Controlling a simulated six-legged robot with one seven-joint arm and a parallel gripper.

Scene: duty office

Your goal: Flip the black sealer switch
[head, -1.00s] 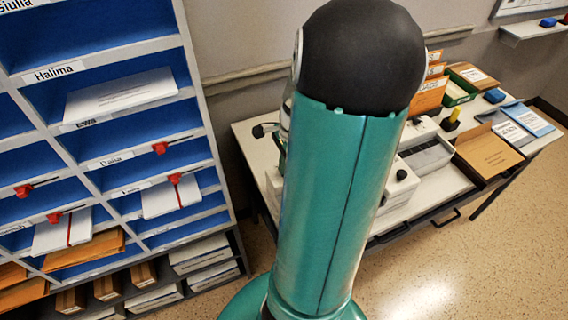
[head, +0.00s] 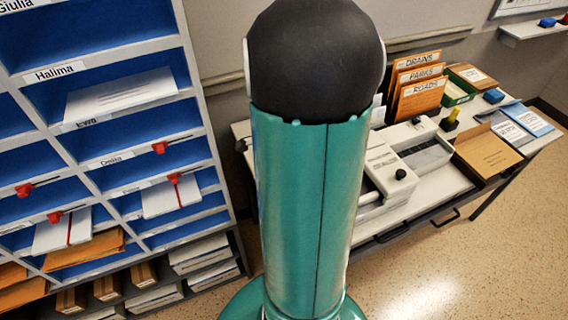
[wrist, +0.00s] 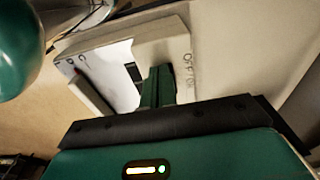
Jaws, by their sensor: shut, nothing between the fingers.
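In the wrist view a cream-white device (wrist: 172,40) carries "OFF/ON" lettering on its right part, and I take it for the sealer. A small black piece (wrist: 132,73), possibly the switch, shows on it just left of my fingers. My gripper (wrist: 159,74) has its green fingers together, empty, in front of this device. I cannot tell whether the fingertips touch it. In the head view my arm hides my gripper. A white machine (head: 378,158) with printed text and a black knob shows right of my arm, partly hidden.
The desk (head: 440,190) also holds orange folders (head: 418,88), a grey-slotted tray (head: 425,157), a brown folder (head: 487,150), a yellow-topped stamp (head: 452,117) and a blue block (head: 494,96). A blue pigeonhole shelf (head: 120,130) stands at left. The floor in front is clear.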

